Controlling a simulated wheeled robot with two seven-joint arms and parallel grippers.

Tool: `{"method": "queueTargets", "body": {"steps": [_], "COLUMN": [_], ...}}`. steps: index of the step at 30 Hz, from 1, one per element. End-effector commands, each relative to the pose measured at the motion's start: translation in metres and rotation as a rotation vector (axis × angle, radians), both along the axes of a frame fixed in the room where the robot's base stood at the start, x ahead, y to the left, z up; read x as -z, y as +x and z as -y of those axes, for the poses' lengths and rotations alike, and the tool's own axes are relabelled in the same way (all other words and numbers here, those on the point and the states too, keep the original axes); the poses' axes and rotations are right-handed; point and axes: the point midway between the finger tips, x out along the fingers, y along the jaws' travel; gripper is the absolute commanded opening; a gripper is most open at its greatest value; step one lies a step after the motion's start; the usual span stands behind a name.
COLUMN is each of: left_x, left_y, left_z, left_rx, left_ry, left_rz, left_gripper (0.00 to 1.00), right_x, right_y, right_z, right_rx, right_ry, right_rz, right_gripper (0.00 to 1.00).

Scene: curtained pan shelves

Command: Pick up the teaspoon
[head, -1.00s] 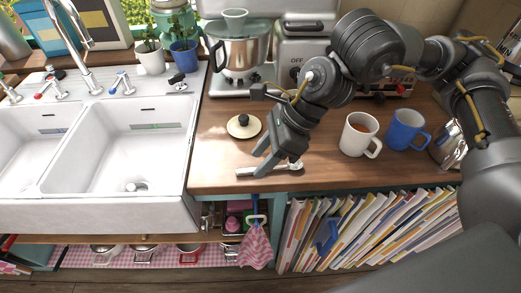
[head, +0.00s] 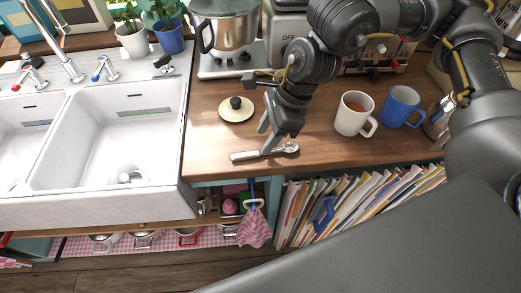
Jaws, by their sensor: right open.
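The teaspoon (head: 245,155) lies on the wooden counter near its front edge, its handle to the left and its bowl to the right. My right gripper (head: 266,141) points down over the middle of the teaspoon, with its fingers apart. The fingertips are at or just above the spoon, and I cannot tell whether they touch it. Part of the spoon's middle is hidden behind the fingers. My left gripper is not in view.
A round lid with a dark knob (head: 236,109) lies behind the teaspoon. A white mug (head: 352,116) and a blue mug (head: 402,107) stand to the right. The white sink (head: 110,180) is at the left. A steel mixer bowl (head: 227,36) stands behind.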

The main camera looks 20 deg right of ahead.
Motion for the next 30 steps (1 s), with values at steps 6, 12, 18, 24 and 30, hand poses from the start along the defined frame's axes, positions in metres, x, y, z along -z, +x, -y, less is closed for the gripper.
{"method": "queueTargets", "body": {"steps": [6, 12, 18, 24, 30], "left_x": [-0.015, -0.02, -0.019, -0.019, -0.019], "left_y": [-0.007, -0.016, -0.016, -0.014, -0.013], "left_z": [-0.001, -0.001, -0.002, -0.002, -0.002], "left_rx": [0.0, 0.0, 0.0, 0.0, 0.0], "left_ry": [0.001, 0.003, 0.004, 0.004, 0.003], "left_rz": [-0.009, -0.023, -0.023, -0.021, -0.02], "left_gripper": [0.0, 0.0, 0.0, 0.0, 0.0], "right_x": [0.017, 0.042, 0.047, 0.046, 0.046], "right_y": [0.001, 0.004, 0.004, 0.004, 0.004], "right_z": [-0.012, -0.023, -0.024, -0.024, -0.024], "right_rx": [-0.003, -0.002, -0.002, -0.002, -0.001], "right_ry": [-0.002, 0.001, 0.0, 0.001, 0.001], "right_rz": [-0.007, -0.003, 0.0, 0.0, 0.0], "right_gripper": [0.43, 0.43, 0.43, 0.28, 0.02]}}
